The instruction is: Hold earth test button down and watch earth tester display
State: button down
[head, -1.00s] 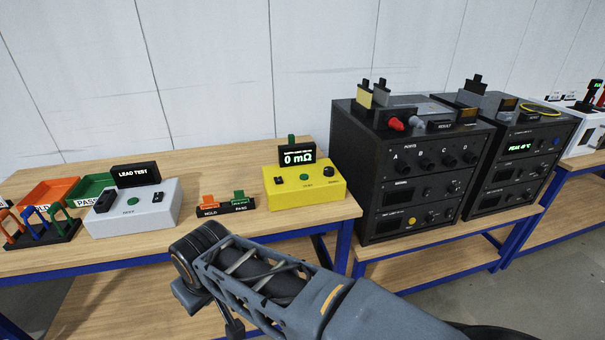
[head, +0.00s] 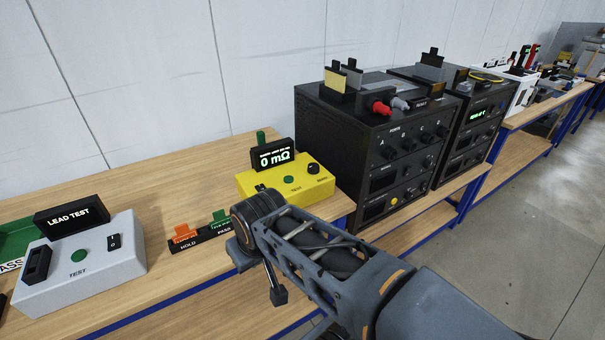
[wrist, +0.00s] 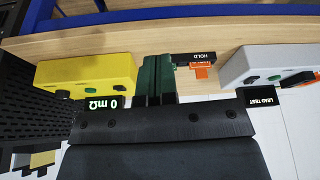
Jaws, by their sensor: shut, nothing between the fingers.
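The earth tester is a yellow box (head: 262,186) on the wooden bench, left of the black racks. Its black display (head: 272,155) stands upright at the back and reads 0 mΩ. A green test button (head: 292,179) is on its top, with a black knob (head: 313,168) to the right. In the wrist view, which is upside down, the yellow box (wrist: 85,72) and display (wrist: 103,104) show left of my gripper (wrist: 159,62). My gripper is shut and empty, with its fingers apart from the box in the picture. The head view does not clearly show the fingers.
A grey lead tester (head: 118,262) stands left on the bench. A small stand with an orange HOLD tag (head: 181,232) and a green PASS tag (head: 221,217) lies between the testers. Tall black racks (head: 340,140) stand close on the right. Floor is open at far right.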

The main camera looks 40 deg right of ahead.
notch_tip(320, 180, up, 5)
jog(key=m+t, duration=0.5)
jog(key=m, duration=0.4)
send_over(290, 178)
jog(key=shift+f, duration=0.15)
jog(key=shift+f, duration=0.15)
notch_tip(290, 178, down, 8)
jog(key=b, duration=0.5)
jog(key=shift+f+b, duration=0.3)
jog(key=shift+b, duration=0.35)
